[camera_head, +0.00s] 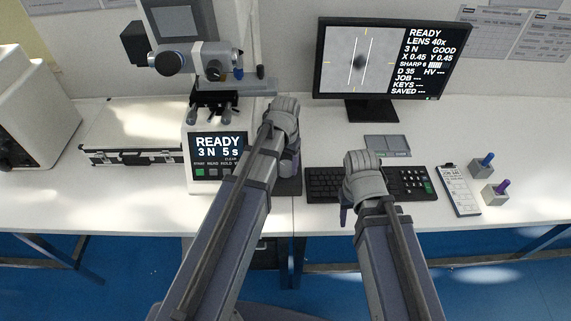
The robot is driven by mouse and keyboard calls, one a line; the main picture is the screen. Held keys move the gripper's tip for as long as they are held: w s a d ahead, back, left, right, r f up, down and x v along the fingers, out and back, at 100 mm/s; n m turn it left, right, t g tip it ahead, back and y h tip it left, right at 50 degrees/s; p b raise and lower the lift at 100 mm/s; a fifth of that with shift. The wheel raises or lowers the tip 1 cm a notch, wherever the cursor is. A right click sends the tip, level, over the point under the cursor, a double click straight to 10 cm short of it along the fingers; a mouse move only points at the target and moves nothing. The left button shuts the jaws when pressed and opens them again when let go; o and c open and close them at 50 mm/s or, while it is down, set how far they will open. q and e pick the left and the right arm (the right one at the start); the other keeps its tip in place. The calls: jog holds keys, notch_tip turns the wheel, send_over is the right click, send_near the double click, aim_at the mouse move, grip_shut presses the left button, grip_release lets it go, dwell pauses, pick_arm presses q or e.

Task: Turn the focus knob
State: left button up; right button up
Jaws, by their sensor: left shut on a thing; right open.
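The hardness tester (215,130) stands left of centre, with its stage and lens turret above a front panel reading READY 3 N 5 s. My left gripper (272,112) is at the tester's right side, beside the stage. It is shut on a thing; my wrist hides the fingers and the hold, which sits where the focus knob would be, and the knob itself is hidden. My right gripper (346,214) is open over the bench's front edge by the keyboard, its fingers mostly hidden by its wrist. The monitor (392,58) shows a dark blurred spot between two white lines, with SHARP 6.
The keyboard (325,184) lies under my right wrist. A clipboard (460,190) and two small blocks with blue (484,163) and purple (499,188) handles are at the right. A silver case (130,130) lies left of the tester. The bench is clear at far right.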

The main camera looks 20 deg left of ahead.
aim_at(285, 166)
pick_arm(q)
jog(key=m, duration=0.3)
jog(key=shift+m, duration=0.3)
jog(key=shift+a+m, duration=0.1)
jog(key=shift+m, duration=1.8)
jog(key=o, duration=1.4)
jog(key=shift+c, duration=0.2)
jog(key=shift+r, duration=0.15)
notch_tip(285, 166, up, 8)
jog(key=p, duration=0.8)
jog(key=shift+f, duration=0.2)
